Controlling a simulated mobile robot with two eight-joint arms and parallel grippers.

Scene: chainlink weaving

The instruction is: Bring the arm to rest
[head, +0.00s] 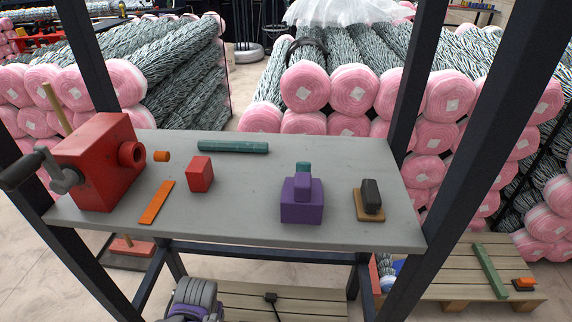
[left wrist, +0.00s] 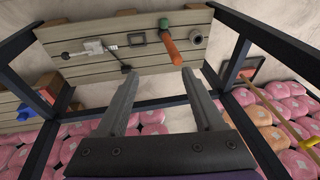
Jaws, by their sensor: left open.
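My left gripper (left wrist: 160,74) shows in the left wrist view with its two dark fingers spread apart and nothing between them. Its base is dark with a purple part below. It points toward dark frame bars and a wooden pallet, and touches no object that I can see. In the head view a grey and purple part at the bottom left, below the table, looks like part of my arm; no fingers show there. My right gripper is in neither view.
The grey table (head: 240,219) holds a red crank machine (head: 95,165), a red block (head: 200,174), a teal bar (head: 232,146), a purple block (head: 301,208) and a black-topped block (head: 370,196). Dark posts (head: 412,70) frame it. A pallet (left wrist: 95,65) bears several tools.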

